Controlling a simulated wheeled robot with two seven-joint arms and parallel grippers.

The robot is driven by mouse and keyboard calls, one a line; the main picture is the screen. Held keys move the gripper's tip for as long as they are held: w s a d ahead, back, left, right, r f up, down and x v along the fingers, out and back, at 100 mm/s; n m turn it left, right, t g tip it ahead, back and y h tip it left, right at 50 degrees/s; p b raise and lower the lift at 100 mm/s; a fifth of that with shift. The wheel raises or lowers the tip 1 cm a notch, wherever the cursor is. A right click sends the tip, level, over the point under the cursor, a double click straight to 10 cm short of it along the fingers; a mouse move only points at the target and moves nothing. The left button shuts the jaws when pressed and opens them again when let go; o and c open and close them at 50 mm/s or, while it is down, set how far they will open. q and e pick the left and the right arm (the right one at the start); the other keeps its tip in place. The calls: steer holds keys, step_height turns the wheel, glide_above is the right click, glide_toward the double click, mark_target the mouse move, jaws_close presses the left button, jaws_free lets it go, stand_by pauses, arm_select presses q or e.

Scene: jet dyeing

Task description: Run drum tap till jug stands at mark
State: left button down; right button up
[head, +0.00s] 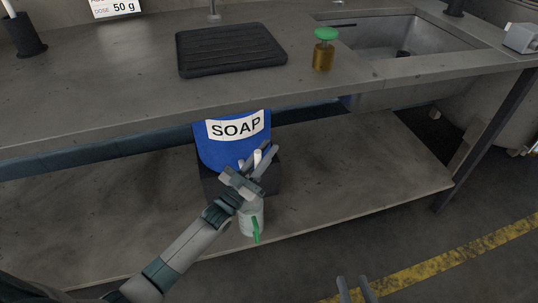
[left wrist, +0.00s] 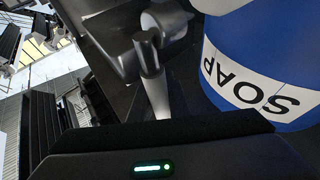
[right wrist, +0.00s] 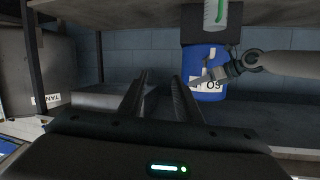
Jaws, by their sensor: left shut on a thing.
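The blue drum (head: 228,153) labelled SOAP sits on a dark block on the lower shelf. It fills the right of the left wrist view (left wrist: 240,60) and shows upside down in the right wrist view (right wrist: 207,62). The pale jug (head: 251,215) with a green strip stands before the block, below my left gripper; its level and mark cannot be read. My left gripper (head: 259,165) is at the drum's front, shut on what looks like the tap handle (left wrist: 155,90). The gripper mostly hides the tap in the head view. My right gripper (head: 357,288) is open and empty, away from the drum.
The worktop (head: 110,95) overhangs the drum. On it are a black ridged mat (head: 230,50), a brown bottle with a green cap (head: 323,52) and a sink (head: 400,40). The lower shelf (head: 370,165) is clear right of the drum. A table leg (head: 478,145) stands at right.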

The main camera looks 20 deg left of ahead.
arm_select(q)
steer(key=shift+s+a, duration=0.1)
arm_select(e)
steer(key=shift+w+a+r+t, duration=0.1)
steer(key=shift+r+t, duration=0.2)
steer(key=shift+r, duration=0.15)
steer(key=shift+w+a+r+t, duration=0.1)
steer(key=shift+r+t, duration=0.2)
steer(key=shift+r, duration=0.1)
arm_select(q)
steer(key=c, duration=1.7)
jaws_free()
steer(key=shift+o, duration=0.2)
steer(key=v, duration=1.7)
steer(key=shift+f, duration=0.25)
arm_select(e)
steer(key=shift+s+f, duration=0.1)
arm_select(q)
steer(key=shift+s+a, duration=0.1)
arm_select(e)
steer(key=shift+f, duration=0.15)
